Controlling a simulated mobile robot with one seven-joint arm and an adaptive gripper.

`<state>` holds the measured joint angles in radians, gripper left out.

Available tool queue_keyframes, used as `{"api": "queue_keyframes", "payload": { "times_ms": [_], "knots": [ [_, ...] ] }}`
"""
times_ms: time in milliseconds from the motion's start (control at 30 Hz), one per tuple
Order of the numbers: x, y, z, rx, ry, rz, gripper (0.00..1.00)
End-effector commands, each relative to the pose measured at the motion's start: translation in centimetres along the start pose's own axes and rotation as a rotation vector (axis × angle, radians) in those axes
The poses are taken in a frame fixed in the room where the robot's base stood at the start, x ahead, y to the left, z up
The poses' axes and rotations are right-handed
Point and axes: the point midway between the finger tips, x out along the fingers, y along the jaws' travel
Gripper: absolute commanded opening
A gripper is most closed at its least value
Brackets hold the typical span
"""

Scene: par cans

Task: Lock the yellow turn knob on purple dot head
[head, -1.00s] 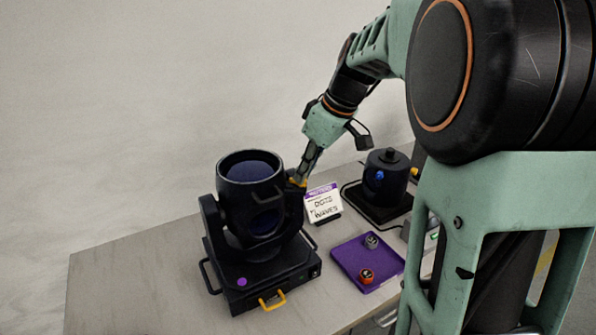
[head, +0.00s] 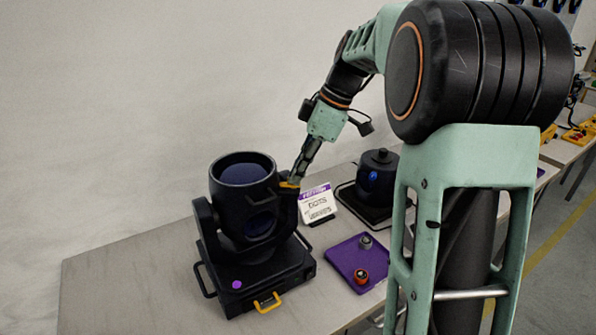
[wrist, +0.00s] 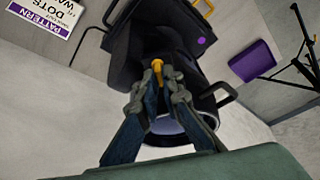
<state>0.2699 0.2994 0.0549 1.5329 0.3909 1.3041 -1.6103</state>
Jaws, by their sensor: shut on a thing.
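The purple dot head (head: 245,225) is a black moving-head light on the table, with its round lens tilted upward and a purple dot (head: 236,284) on its base. In the wrist view the purple dot (wrist: 201,40) shows right of the fingers. The yellow turn knob (wrist: 157,66) is on the side of the head's yoke, between my fingertips; in the head view the knob (head: 289,185) is partly hidden. My gripper (head: 296,179) comes down from the upper right and is shut on the knob. In the wrist view my gripper (wrist: 158,84) has a finger on each side of it.
A yellow handle (head: 268,303) sits on the base's front. A purple tray (head: 352,262) with two small knobs, a sign (head: 318,206) and a second black device (head: 377,180) stand to the right. The table's left part (head: 110,280) is clear.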

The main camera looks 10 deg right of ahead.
Motion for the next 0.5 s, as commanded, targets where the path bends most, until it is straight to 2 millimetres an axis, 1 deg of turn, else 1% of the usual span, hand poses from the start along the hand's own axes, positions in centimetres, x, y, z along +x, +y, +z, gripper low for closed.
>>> {"api": "queue_keyframes", "payload": {
  "times_ms": [267,300,400,433,500],
  "knots": [
    [0.01,0.0,0.07,-0.002,-0.002,0.0,0.0],
    [0.01,0.0,0.07,-0.002,-0.002,0.0,0.1],
    [0.01,0.0,0.07,-0.001,-0.002,0.0,0.21],
    [0.01,0.0,0.06,-0.001,-0.002,0.0,0.24],
    [0.01,0.0,0.05,-0.001,-0.001,0.0,0.24]
  ]
}}
